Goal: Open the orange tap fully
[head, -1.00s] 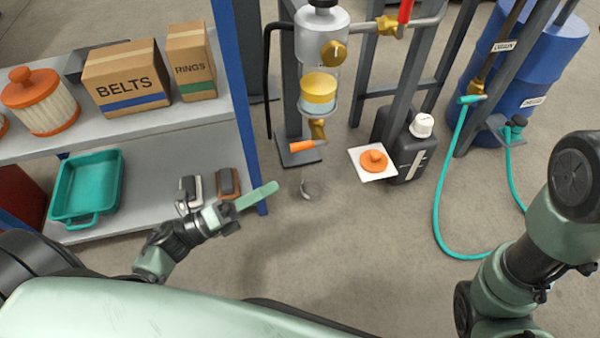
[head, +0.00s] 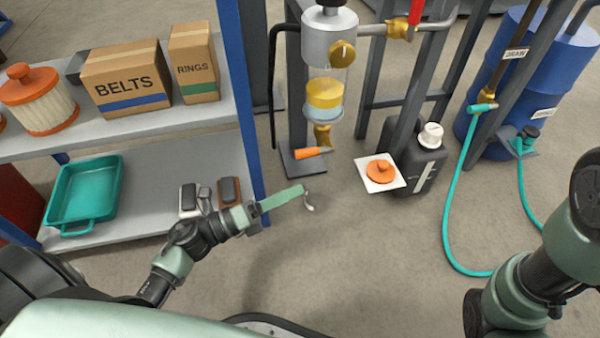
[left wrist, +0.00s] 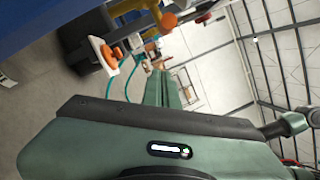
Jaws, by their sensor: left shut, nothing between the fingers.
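The orange tap (head: 309,153) is a small lever handle on a brass valve (head: 322,135) under a clear bowl with yellow liquid. Its handle points left, close to level, tilted slightly down at its free end. My left gripper (head: 298,191) is shut and empty. In the head view its green fingers show just below the tap handle, with a visible gap between them. In the left wrist view the shut fingers (left wrist: 165,90) point away from the camera, and the brass valve shows at the top. My right arm shows at the right, but its gripper is out of view.
Open floor lies in front.

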